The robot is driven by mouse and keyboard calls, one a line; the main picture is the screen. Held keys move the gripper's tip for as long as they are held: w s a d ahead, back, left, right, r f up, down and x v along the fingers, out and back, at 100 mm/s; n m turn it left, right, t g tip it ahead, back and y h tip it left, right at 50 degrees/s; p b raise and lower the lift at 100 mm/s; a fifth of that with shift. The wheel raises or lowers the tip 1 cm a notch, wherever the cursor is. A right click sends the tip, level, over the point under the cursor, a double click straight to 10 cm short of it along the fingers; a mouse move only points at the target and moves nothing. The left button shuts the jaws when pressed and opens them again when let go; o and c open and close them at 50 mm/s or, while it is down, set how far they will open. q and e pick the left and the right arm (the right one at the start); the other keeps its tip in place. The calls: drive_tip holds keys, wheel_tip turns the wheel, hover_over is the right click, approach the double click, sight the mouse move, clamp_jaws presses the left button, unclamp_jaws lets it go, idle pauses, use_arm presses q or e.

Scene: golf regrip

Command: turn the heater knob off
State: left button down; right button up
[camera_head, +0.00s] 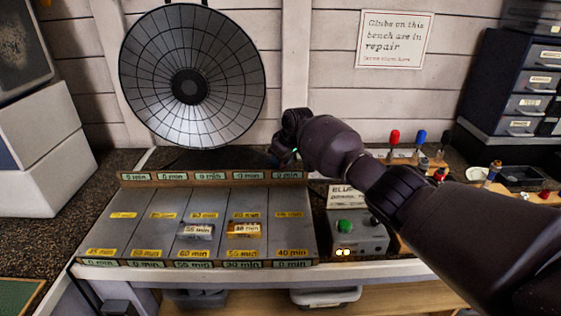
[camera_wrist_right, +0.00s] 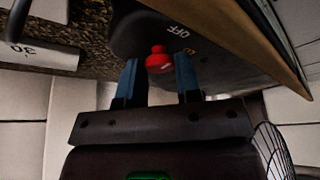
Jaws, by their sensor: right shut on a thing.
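The heater (camera_head: 190,85) is a round dish with a wire grille on a dark base against the back wall. In the right wrist view, its red knob (camera_wrist_right: 158,60) sits on the dark base (camera_wrist_right: 135,35), with a white OFF label beside it. An orange mark shows partly behind a finger. My right gripper (camera_wrist_right: 158,78) has its two blue fingers on either side of the knob and is shut on it. In the head view my right gripper (camera_head: 284,152) is at the right of the heater's base, and the knob is hidden there. My left gripper is not in view.
A grey sloped board (camera_head: 148,232) with time labels and two small tagged pieces lies in front of the heater. A grey box with a green button (camera_head: 345,227) stands right of it. Red and blue-handled tools (camera_head: 395,137) and drawers (camera_head: 525,80) are at the right.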

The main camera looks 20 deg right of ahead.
drive_tip(key=o, duration=0.9)
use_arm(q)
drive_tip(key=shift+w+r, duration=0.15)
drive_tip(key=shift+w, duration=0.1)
use_arm(e)
drive_tip(key=shift+s+d+r, duration=0.1)
drive_tip(key=shift+s+r, duration=0.05)
drive_tip(key=shift+r, duration=0.4)
use_arm(q)
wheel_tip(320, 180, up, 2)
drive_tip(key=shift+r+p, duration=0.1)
drive_tip(key=shift+p, duration=0.9)
use_arm(e)
drive_tip(key=v, duration=0.9)
drive_tip(key=shift+s+r, duration=0.2)
drive_tip(key=shift+r, duration=0.1)
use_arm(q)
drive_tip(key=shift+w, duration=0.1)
